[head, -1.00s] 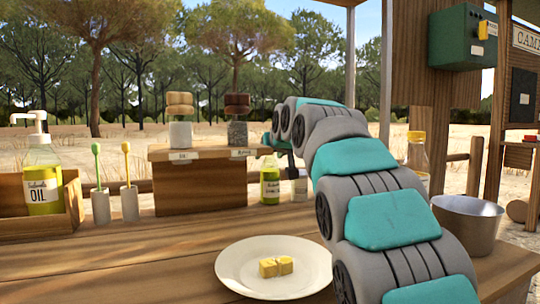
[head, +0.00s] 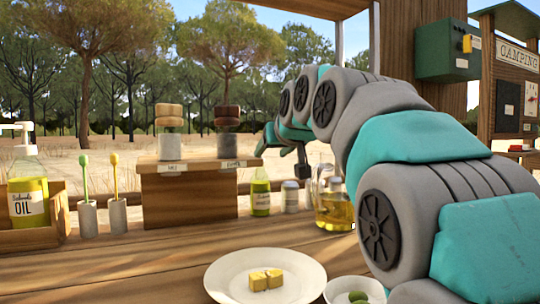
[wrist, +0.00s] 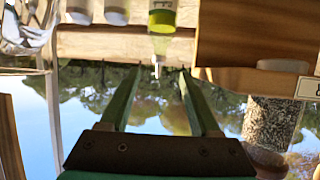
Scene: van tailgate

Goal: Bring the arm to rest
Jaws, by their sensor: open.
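My arm (head: 400,150) is raised and bent across the right half of the head view. Its end reaches left and tips downward near the wooden spice stand (head: 188,195). My gripper (wrist: 160,72) is open, with two green fingers apart and nothing held between them in the wrist view. In the head view, the gripper (head: 285,150) hangs above the table, right of the stand and above a green-labelled bottle (head: 261,197). The wrist view looks upside down; the bottle (wrist: 163,20) shows there beyond the fingertips.
A glass jug of yellow liquid (head: 335,205) stands below the arm. A plate (head: 225,275) with yellow cubes and a bowl of olives (head: 345,284) sit in front. An oil dispenser (head: 28,200) and two brush holders (head: 88,218) stand left. The front-left tabletop is clear.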

